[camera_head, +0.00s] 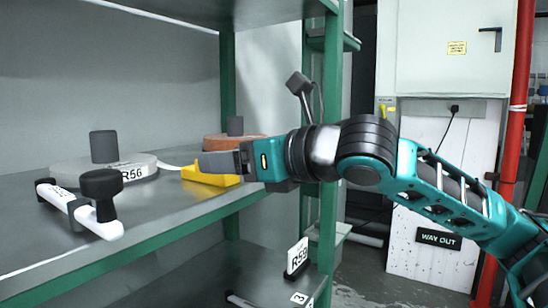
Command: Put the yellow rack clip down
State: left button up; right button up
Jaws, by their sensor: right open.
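The yellow rack clip (207,179) sits on the grey metal shelf (165,207), close to its green front edge. My right gripper (212,163) comes in from the right, with its dark fingers just over and behind the clip. The fingers are open, but they overlap the clip in this view, so I cannot tell whether they touch it. The part of the clip behind the fingers is hidden. My left gripper is not in view.
A grey roll labelled R56 (142,160) with a dark block on top stands left of the clip. A reddish-brown roll (228,141) is behind my gripper. A white bar with black knobs (80,208) lies at the front left. A green post (331,100) stands near my wrist.

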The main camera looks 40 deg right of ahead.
jog(key=b+v, duration=0.2)
jog(key=v, duration=0.6)
jog(key=shift+s, duration=0.25)
jog(key=shift+d, duration=0.15)
dwell(0.5)
